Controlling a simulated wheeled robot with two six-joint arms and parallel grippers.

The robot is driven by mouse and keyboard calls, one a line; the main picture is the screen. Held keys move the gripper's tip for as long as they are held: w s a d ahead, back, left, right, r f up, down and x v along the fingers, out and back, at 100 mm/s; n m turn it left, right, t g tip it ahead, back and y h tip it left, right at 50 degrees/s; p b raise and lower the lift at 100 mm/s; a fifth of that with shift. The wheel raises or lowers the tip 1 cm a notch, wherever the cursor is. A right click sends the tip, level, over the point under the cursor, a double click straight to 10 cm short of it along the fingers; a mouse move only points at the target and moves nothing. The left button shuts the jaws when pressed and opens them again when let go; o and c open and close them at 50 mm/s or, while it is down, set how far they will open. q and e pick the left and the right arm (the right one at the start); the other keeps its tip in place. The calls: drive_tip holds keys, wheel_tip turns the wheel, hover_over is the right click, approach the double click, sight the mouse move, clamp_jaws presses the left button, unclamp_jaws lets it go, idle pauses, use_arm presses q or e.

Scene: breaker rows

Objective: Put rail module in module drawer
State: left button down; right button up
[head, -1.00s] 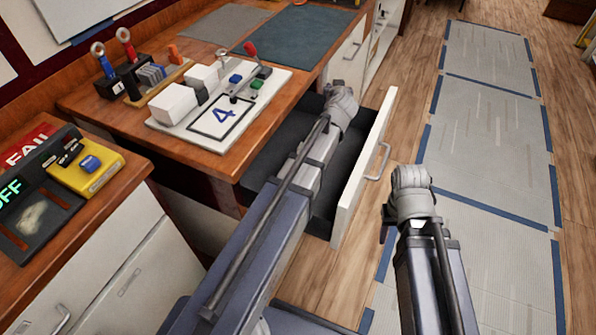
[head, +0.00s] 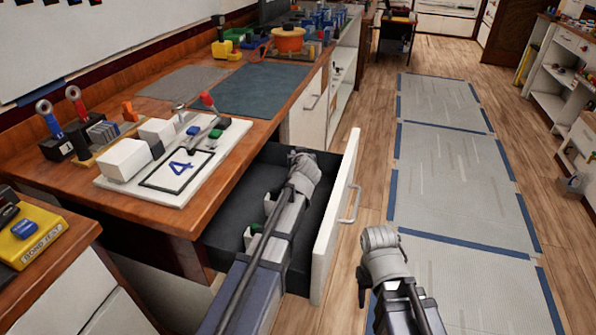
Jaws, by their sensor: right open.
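The module drawer (head: 222,226) is pulled open below the bench, with a white front and dark inside. In it, partly behind my left arm, are a white piece (head: 270,204) and a white piece with a green top (head: 255,234). They may be rail modules; I cannot tell. My right gripper (head: 362,289) is open and appears empty, above the floor right of the drawer front.
A white board marked 4 (head: 181,168) on the bench holds white blocks (head: 126,158), coloured buttons and a red-tipped lever (head: 208,98). A dark mat (head: 262,90) lies behind it. A yellow box (head: 33,236) is at left.

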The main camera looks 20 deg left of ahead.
use_arm(q)
drive_tip(key=shift+f+b, duration=1.75)
drive_tip(key=shift+b, duration=0.1)
drive_tip(key=shift+f, duration=0.15)
drive_tip(key=c, duration=0.7)
unclamp_jaws()
drive_tip(key=shift+s+r, duration=0.2)
drive_tip(key=shift+r, duration=0.1)
drive_tip(key=p+v, duration=0.3)
drive_tip(key=v, duration=0.4)
